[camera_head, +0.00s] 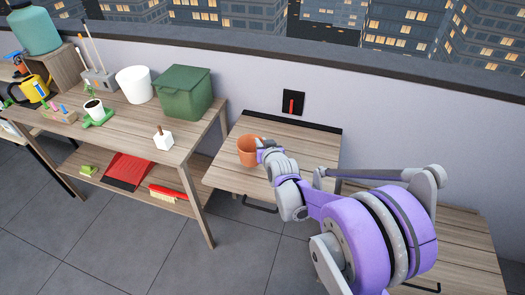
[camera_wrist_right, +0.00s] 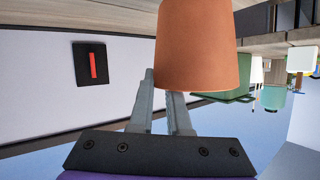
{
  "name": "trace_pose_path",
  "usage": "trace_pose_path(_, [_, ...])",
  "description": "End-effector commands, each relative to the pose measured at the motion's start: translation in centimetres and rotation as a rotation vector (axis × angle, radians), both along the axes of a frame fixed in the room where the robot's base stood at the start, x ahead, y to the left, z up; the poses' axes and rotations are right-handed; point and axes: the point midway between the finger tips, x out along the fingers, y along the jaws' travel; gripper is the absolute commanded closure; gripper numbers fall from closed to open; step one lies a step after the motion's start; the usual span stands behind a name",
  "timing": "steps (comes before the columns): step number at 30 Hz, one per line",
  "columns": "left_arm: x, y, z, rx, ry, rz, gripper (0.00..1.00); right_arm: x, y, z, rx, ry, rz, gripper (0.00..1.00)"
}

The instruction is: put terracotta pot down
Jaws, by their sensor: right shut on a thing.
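The terracotta pot (camera_head: 249,151) is upright at the left part of the small wooden fold-down table (camera_head: 315,165) in the head view. My right gripper (camera_head: 266,146) reaches it from the right and is shut on it. In the right wrist view the pot (camera_wrist_right: 198,45) fills the upper middle, with the two grey fingers of my right gripper (camera_wrist_right: 165,95) at its wall. I cannot tell whether the pot's base touches the wood. My left gripper is in neither view.
A red switch plate (camera_head: 292,103) is on the wall behind. The small table's right part looks bare.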

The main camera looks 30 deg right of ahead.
Motion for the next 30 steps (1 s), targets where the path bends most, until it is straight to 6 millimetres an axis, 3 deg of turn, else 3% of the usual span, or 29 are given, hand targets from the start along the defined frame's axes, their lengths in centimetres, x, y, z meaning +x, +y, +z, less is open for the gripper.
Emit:
trace_pose_path(8, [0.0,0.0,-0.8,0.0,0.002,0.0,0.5,0.0,0.0,-3.5,0.0,0.0,0.0,1.0])
trace_pose_path(18, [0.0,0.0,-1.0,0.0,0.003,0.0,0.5,0.0,0.0,-3.8,0.0,0.0,0.0,1.0])
trace_pose_path(19, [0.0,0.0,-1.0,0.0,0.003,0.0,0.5,0.0,0.0,-3.9,0.0,0.0,0.0,0.83])
trace_pose_path(24, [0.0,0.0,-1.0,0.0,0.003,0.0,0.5,0.0,0.0,-3.8,0.0,0.0,0.0,0.54])
trace_pose_path(30, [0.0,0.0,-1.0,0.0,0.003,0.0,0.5,0.0,0.0,-3.8,0.0,0.0,0.0,0.54])
